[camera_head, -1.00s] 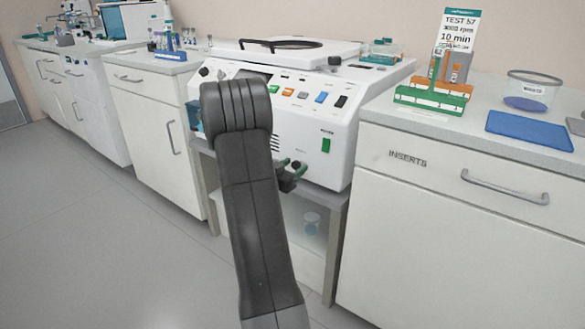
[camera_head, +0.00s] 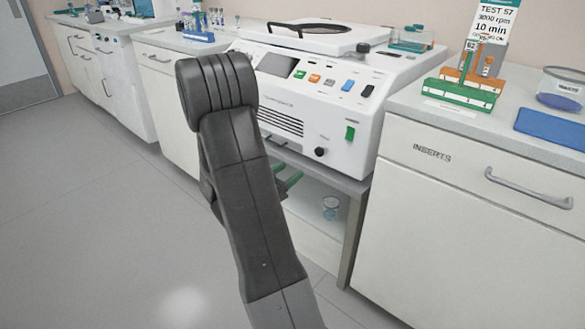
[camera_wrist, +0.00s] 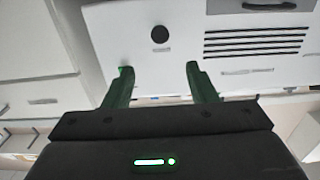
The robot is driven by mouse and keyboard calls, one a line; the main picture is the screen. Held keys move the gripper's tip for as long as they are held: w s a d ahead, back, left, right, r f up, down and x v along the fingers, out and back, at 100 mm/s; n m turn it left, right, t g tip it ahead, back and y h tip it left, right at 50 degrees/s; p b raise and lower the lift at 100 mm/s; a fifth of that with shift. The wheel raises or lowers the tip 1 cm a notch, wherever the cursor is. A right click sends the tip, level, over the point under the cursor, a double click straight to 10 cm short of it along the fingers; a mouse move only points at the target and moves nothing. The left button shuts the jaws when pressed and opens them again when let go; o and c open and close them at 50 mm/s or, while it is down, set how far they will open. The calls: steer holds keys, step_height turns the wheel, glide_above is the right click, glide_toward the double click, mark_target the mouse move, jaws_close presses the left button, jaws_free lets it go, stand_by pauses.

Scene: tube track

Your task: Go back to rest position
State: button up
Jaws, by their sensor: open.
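My gripper shows in the wrist view (camera_wrist: 160,82) with its two green fingers apart and nothing between them. The white front of the centrifuge (camera_wrist: 140,20), with a round black knob and dark vent slots, fills the view beyond the fingers. In the head view the green fingers (camera_head: 289,183) show partly behind my dark arm, in front of the lower part of the centrifuge (camera_head: 310,120) and its stand. The rest of the gripper is hidden by my arm there.
A drawer marked INSERTS (camera_head: 480,180) is below. Another tube rack (camera_head: 198,36) stands on the left counter. The floor (camera_head: 90,220) at left is clear.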

mark_target(318, 152)
steer(key=shift+w+d, duration=0.1)
steer(key=b+x, duration=0.3)
steer(key=x, duration=1)
steer(key=shift+w+d+f, duration=0.1)
steer(key=shift+w+d, duration=0.15)
steer(key=shift+s+a+b, duration=0.45)
steer(key=shift+s+a, duration=0.2)
steer(key=shift+s, duration=0.2)
